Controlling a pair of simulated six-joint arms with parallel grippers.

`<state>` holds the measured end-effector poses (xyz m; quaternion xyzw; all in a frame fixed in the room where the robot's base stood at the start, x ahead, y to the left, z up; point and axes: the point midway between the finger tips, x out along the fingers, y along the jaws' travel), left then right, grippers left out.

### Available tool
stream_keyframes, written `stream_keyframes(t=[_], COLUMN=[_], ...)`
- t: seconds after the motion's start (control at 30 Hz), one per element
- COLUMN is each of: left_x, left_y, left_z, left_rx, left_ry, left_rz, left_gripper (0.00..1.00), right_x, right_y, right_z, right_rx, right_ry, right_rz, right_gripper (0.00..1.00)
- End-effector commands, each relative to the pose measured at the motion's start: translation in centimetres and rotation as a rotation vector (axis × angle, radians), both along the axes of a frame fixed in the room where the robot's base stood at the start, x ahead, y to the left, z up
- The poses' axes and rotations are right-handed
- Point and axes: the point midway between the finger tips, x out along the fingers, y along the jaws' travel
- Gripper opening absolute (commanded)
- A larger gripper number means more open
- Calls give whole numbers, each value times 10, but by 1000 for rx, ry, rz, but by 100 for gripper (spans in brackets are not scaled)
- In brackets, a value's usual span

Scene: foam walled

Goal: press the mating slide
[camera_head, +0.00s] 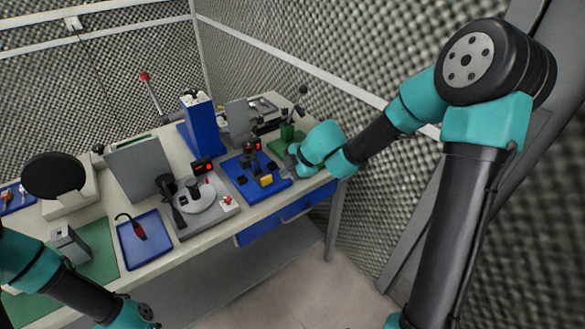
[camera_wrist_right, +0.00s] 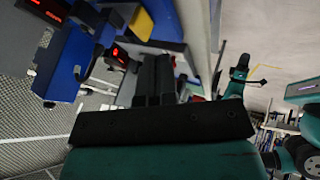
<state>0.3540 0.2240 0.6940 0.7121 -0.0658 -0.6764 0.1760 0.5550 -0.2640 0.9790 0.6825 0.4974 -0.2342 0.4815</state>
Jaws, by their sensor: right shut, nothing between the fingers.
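A blue fixture plate (camera_head: 242,183) near the table's front edge carries dark clamp-like parts, a small red display (camera_head: 257,146) and a yellow block (camera_head: 266,180). I cannot tell for sure which part is the mating slide. My right gripper (camera_head: 292,156) is just right of this fixture, by a green-based device. Its dark fingers (camera_wrist_right: 154,72) are together with nothing between them. My left arm shows at the lower left, but its gripper is out of view.
A grey station with a round white plate (camera_head: 201,197) stands left of the fixture. Beyond it are a blue tray (camera_head: 146,253) with a dark red-marked tool and a green mat (camera_head: 100,262). A tall blue column (camera_head: 197,125) stands behind. A green block (camera_head: 287,133) is near my right gripper.

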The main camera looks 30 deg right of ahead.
Motion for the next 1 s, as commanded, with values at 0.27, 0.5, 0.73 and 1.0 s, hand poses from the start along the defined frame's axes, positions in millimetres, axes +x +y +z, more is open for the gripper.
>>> stream_keyframes(t=[0.27,0.5,0.73,1.0], left_x=[0,0,0,0], left_y=[0,0,0,0], left_z=[0,0,0,0], left_rx=[0,0,0,0], left_ry=[0,0,0,0], left_rz=[0,0,0,0], left_gripper=[36,36,36,36], right_x=[-9,-11,-11,-11], right_y=[-11,-12,-12,-12], right_z=[19,21,21,21], right_rx=[-1,-1,0,0], right_ry=[-1,0,1,1], right_rz=[0,1,0,0], right_gripper=[0,0,0,0])
